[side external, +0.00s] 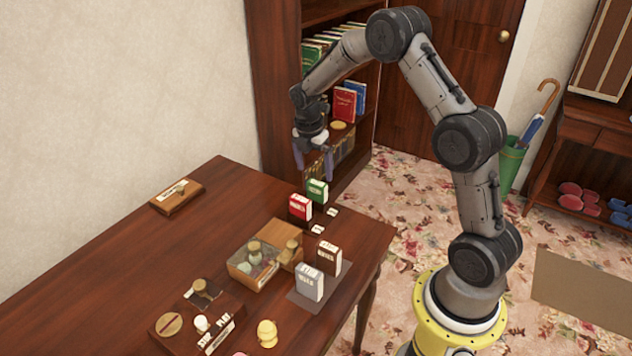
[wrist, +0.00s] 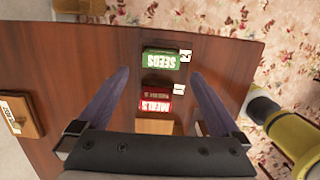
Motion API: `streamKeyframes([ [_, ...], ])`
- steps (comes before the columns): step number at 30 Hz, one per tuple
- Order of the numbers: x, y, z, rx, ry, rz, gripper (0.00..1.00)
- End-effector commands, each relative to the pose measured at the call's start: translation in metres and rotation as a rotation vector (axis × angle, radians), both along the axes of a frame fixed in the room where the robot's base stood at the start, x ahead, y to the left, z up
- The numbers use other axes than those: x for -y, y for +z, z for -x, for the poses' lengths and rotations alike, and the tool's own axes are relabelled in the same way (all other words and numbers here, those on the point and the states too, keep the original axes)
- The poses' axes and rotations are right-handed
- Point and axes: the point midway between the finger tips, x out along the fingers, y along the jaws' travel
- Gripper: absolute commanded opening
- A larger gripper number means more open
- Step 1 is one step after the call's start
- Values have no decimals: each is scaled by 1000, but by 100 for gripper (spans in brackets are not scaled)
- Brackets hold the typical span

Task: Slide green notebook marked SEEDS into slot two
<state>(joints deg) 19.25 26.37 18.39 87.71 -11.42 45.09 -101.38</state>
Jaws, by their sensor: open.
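The green notebook marked SEEDS (side external: 317,192) stands upright at the far end of the table. It also shows in the wrist view (wrist: 160,60), beside a small white tag reading 2 (wrist: 185,55). A red notebook marked MEALS (side external: 300,207) stands next to it, by a tag reading 1 (wrist: 179,90). My gripper (side external: 314,170) is open and empty above the green notebook, its fingers pointing down and apart from it. In the wrist view, the green notebook shows between and beyond the fingertips. I cannot make out the slot walls.
A brown notebook (side external: 326,258) and a grey one (side external: 310,282) stand on a grey mat (side external: 298,302). An open wooden box (side external: 240,278) of small items lies left of them. A wooden block (side external: 177,196) lies near the wall. The table's middle left is clear.

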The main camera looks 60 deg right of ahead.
Motion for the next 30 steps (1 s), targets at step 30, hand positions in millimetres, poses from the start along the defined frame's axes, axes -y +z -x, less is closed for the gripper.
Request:
streamKeyframes([
  [30, -36, 120, -7, 131, 59, 38, 100],
])
